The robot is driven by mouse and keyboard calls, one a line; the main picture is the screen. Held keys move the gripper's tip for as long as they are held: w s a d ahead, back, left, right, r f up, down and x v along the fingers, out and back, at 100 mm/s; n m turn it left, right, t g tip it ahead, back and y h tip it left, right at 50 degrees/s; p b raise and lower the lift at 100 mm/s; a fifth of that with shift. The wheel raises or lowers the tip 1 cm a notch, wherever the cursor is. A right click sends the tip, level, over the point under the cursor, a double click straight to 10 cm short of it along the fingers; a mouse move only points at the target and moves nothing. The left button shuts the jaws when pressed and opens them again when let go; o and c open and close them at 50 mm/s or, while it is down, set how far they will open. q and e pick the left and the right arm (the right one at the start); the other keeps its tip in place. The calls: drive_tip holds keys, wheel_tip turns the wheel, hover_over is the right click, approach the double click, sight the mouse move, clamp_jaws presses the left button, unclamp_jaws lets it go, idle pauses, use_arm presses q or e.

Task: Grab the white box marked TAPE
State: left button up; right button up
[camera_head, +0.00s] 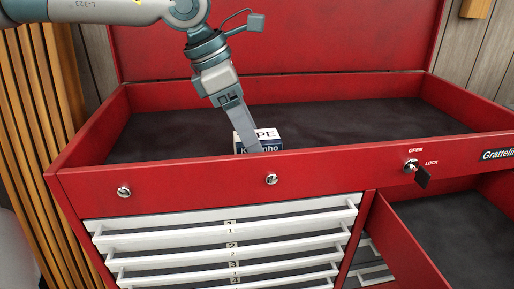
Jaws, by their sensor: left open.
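The white box marked TAPE (268,135) stands in the open top tray of a red tool chest, just behind the front wall. Only "PE" of its marking shows, above a dark blue band with white letters. My left gripper (250,145) comes down from above in front of the box's left part and covers some of it. The gripper is open. Whether its fingers touch the box cannot be told. My right gripper is not in view.
The red front rim (200,173) of the tray stands close before the box. The dark tray floor (370,120) is otherwise clear. The raised lid (320,40) stands behind. A key (422,176) sticks out at the front right. White numbered drawers (225,240) are below.

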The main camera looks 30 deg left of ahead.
use_arm(q)
drive_tip(key=p+x, duration=0.1)
drive_tip(key=x, duration=0.1)
drive_tip(key=shift+w+f, duration=0.2)
drive_tip(key=shift+f, duration=0.05)
drive_tip(key=shift+w+d+f, duration=0.1)
drive_tip(key=shift+d+f, duration=0.1)
drive_tip(key=shift+f, duration=0.15)
drive_tip(key=c, duration=1.5)
drive_tip(key=shift+r, duration=0.1)
